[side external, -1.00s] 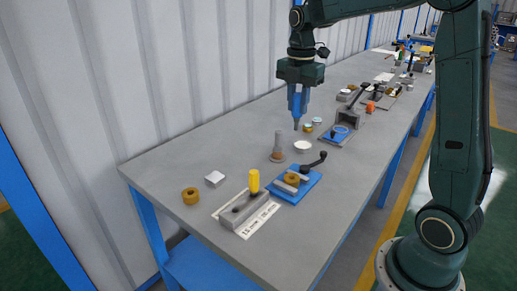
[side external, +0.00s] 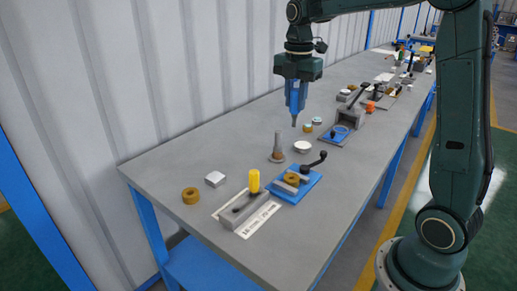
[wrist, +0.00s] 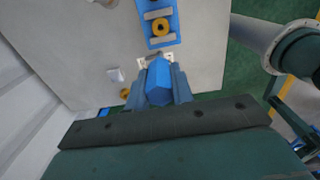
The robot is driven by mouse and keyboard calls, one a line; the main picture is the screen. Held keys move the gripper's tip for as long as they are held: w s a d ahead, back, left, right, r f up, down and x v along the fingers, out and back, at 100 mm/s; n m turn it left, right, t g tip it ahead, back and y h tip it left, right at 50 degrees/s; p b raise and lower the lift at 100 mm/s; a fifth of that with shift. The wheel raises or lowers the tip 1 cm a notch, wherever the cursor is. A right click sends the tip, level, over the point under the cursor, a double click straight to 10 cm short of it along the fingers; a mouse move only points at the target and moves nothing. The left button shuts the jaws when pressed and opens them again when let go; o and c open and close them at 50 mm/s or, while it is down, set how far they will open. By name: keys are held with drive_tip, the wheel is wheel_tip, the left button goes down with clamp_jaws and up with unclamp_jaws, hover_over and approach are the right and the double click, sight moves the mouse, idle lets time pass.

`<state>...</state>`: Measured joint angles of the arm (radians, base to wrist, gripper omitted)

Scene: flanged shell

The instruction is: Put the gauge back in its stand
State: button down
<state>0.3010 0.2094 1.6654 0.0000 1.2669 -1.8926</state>
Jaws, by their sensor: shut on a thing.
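My gripper (side external: 296,96) is shut on the gauge, which has a blue six-sided handle (wrist: 158,84) between the two fingers in the wrist view. Its thin grey end (side external: 294,121) points down, clear above the bench, in the side view. The stand, a grey block (side external: 237,214) on a white printed label, is at the near end of the bench. A yellow cylinder (side external: 254,181) stands upright at it, and a dark hole shows in its top. My gripper is behind and to the right of the stand, well apart from it. In the wrist view the gauge partly hides the stand.
A blue fixture (side external: 308,190) with a brass ring and black-knobbed lever is right of the stand. A grey stepped post (side external: 278,147) and white round part (side external: 303,147) stand behind it. A loose brass ring (side external: 190,195) and white block (side external: 215,179) lie left.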

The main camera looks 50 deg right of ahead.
drive_tip(key=w+a+n, duration=0.2)
drive_tip(key=a+n, duration=0.1)
drive_tip(key=a, duration=0.7)
drive_tip(key=w+a+n, duration=0.2)
drive_tip(key=a+n, duration=0.1)
drive_tip(key=a, duration=0.7)
wheel_tip(320, 180, down, 16)
drive_tip(key=shift+d, duration=0.15)
drive_tip(key=shift+w, duration=0.1)
drive_tip(key=shift+f, duration=2.05)
drive_tip(key=shift+f, duration=0.15)
drive_tip(key=c, duration=1.2)
unclamp_jaws()
